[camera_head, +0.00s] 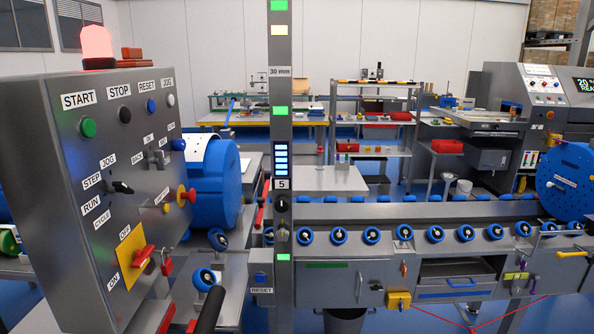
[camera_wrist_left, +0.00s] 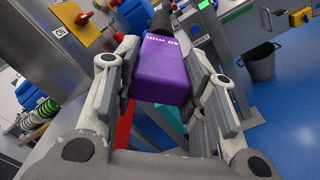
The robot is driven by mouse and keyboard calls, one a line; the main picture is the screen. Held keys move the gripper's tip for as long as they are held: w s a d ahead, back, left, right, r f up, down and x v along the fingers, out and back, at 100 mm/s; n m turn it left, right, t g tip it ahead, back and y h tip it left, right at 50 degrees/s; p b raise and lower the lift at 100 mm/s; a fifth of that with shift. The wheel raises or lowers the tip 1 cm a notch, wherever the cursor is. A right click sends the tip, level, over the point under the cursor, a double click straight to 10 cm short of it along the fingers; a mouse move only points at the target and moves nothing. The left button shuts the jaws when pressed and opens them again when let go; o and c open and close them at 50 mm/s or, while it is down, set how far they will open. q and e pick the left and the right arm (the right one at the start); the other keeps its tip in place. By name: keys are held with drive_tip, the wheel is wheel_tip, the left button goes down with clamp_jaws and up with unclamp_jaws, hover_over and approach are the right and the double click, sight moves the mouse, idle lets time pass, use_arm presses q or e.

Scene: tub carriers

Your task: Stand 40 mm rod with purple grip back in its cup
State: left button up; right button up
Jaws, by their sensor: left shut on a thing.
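The 40 mm rod's purple grip (camera_wrist_left: 162,72) sits between the fingers of my left gripper (camera_wrist_left: 160,80) in the left wrist view. Its white "40 mm" label faces the camera, and a dark shaft (camera_wrist_left: 160,20) runs from it towards the top edge. My left gripper is shut on the purple grip. In the head view a dark bar (camera_head: 207,310) tilts up at the bottom edge; I cannot tell whether it is this rod. I cannot make out the rod's cup. My right gripper is not in view.
A control panel (camera_head: 60,180) with a red lamp fills the left of the head view. A grey post (camera_head: 282,150) stands in the middle, beside a rail (camera_head: 400,215) with several blue rollers. In the wrist view a dark bin (camera_wrist_left: 258,65) stands on the blue floor (camera_wrist_left: 290,120).

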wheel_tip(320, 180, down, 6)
drive_tip(key=b, duration=0.4)
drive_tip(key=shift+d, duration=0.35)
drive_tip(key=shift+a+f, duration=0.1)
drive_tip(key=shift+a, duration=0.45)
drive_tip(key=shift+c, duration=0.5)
use_arm(q)
wheel_tip(320, 180, down, 6)
